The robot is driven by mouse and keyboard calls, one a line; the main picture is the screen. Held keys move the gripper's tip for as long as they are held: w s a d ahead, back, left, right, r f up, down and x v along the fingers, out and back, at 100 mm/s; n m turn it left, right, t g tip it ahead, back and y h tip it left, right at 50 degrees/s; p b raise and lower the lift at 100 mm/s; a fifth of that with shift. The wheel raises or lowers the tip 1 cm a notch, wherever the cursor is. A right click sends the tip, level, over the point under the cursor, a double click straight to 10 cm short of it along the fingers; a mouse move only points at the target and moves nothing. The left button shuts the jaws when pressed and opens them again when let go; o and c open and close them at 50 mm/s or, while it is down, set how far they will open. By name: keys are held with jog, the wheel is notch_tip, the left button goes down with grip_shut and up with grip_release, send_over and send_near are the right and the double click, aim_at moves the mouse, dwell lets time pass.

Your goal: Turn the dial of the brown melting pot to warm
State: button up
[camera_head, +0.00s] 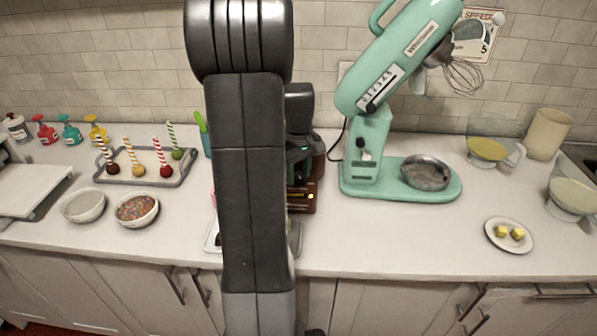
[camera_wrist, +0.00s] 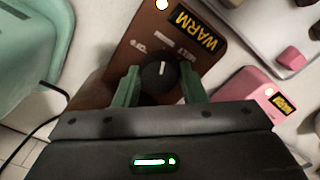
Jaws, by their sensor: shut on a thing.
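The brown melting pot (camera_head: 303,197) stands on the counter, partly hidden behind my arm in the head view. Its brown front panel (camera_wrist: 150,28) fills the upper middle of the wrist view, with a large yellow-on-black WARM label (camera_wrist: 196,30) and small blurred markings around the dial. The black dial (camera_wrist: 157,80) has a white pointer line directed toward the top of the wrist view, between the small markings. My gripper (camera_wrist: 160,84) is shut on the dial, one green finger on each side. In the head view the gripper is mostly hidden by my arm.
A pink melting pot (camera_wrist: 248,92) with its own WARM label is close to the right in the wrist view. A mint-green stand mixer (camera_head: 365,150) stands right of the brown pot, with a black cord. A cake-pop tray (camera_head: 140,181) and bowls are at left.

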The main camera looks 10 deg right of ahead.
aim_at(299, 174)
dwell(0.3)
jog(key=o, duration=1)
jog(key=shift+r, duration=0.1)
notch_tip(299, 174, up, 14)
jog(key=shift+f, duration=0.15)
jog(key=shift+f, duration=0.1)
notch_tip(299, 174, down, 14)
jog(key=shift+r, duration=0.15)
jog(key=shift+r, duration=0.1)
